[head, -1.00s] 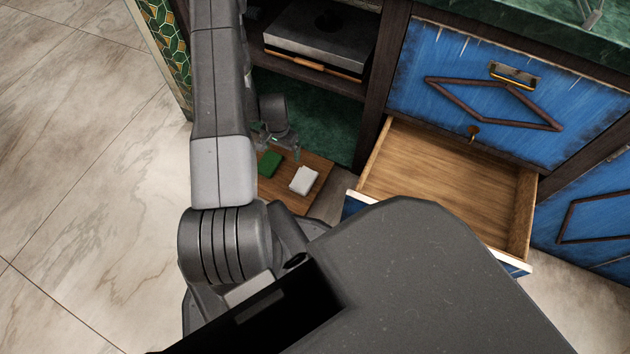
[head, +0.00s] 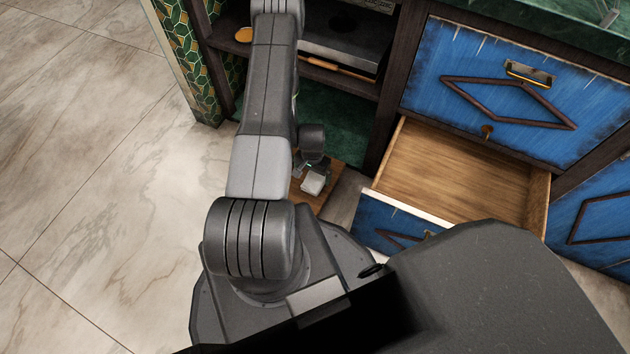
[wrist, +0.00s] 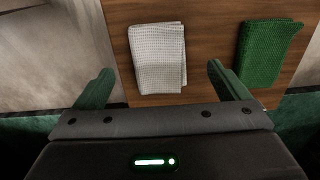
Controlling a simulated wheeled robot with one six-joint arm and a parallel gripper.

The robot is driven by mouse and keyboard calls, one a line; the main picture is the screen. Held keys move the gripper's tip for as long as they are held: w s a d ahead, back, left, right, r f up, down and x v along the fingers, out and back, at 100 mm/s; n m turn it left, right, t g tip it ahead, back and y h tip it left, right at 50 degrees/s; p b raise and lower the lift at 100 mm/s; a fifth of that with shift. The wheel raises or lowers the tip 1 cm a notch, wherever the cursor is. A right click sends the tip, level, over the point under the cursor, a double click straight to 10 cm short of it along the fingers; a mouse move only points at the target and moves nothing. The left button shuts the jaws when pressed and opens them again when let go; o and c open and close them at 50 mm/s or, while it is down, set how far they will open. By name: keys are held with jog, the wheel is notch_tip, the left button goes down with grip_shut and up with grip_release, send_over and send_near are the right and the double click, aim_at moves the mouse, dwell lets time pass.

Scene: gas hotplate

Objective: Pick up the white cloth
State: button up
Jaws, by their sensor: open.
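The white cloth (wrist: 158,58) lies folded on a wooden board (wrist: 205,40) in the wrist view. It also shows in the head view (head: 313,183), partly covered by my gripper. My gripper (wrist: 160,84) is open and empty, its two green fingers apart. In the wrist view the cloth lies ahead of the gripper, its near edge between the fingertips' directions. I cannot tell the height of the fingers above it. In the head view my gripper (head: 307,168) is just behind the cloth.
A green folded cloth (wrist: 266,52) lies on the board right of the white one in the wrist view. An open, empty wooden drawer (head: 455,180) stands right of the board. A dark cabinet shelf (head: 335,76) is above and behind. Marble floor (head: 90,150) is free at left.

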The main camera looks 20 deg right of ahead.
aim_at(313, 182)
notch_tip(313, 182, down, 5)
jog(key=shift+s+a+f+b, duration=0.1)
jog(key=shift+s+b, duration=0.05)
jog(key=shift+b, duration=0.9)
jog(key=c, duration=1)
